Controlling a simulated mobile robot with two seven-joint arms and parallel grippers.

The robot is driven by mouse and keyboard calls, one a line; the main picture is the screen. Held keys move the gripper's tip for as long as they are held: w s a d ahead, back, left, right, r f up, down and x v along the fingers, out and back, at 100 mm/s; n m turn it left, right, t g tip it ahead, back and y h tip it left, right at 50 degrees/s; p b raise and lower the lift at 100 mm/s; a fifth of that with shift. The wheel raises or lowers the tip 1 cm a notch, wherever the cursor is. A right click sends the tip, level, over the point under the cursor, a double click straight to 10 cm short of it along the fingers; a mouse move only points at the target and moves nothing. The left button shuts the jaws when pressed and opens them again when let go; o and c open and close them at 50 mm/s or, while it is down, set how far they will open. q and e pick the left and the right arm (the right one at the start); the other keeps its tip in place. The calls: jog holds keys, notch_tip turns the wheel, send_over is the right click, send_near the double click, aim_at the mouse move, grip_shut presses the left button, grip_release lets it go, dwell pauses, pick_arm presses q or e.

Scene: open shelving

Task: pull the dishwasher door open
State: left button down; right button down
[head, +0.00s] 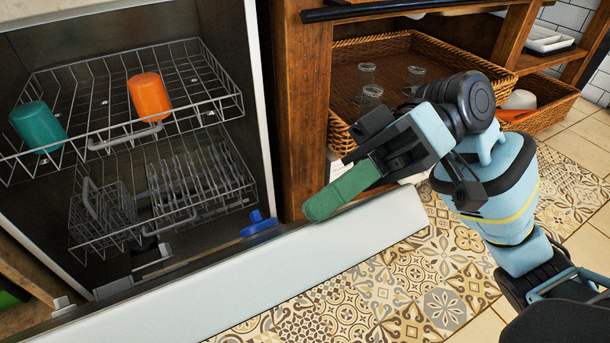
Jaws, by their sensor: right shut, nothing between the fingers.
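The dishwasher door (270,287) is a white panel that lies swung down at the front of the dishwasher, its edge running across the lower middle of the head view. The dishwasher interior (120,180) is exposed, with an upper rack (90,97) and a lower rack (160,205). My right gripper (325,205) is above the right part of the door, with its green fingers together and nothing between them. It appears apart from the door, though the exact gap is hard to tell. My left gripper is not in view.
A teal cup (38,127) and an orange cup (149,97) are on the upper rack. A wooden shelf post (302,110) stands right of the dishwasher. A wicker basket (445,50) holds several glasses. Patterned floor (400,290) lies clear in front of the door.

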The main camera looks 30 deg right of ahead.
aim_at(347, 226)
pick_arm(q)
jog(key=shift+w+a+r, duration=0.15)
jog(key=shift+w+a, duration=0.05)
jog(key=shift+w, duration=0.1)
pick_arm(e)
jog(key=shift+s+a+f+n+g, duration=0.1)
jog(key=shift+s+f+n+g, duration=0.05)
jog(key=shift+s+f, duration=0.4)
jog(key=shift+s+f+n+g, duration=0.15)
jog(key=shift+s+f, duration=0.15)
jog(key=shift+s, duration=0.3)
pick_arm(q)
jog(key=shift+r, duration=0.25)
pick_arm(e)
jog(key=shift+s+f, duration=0.15)
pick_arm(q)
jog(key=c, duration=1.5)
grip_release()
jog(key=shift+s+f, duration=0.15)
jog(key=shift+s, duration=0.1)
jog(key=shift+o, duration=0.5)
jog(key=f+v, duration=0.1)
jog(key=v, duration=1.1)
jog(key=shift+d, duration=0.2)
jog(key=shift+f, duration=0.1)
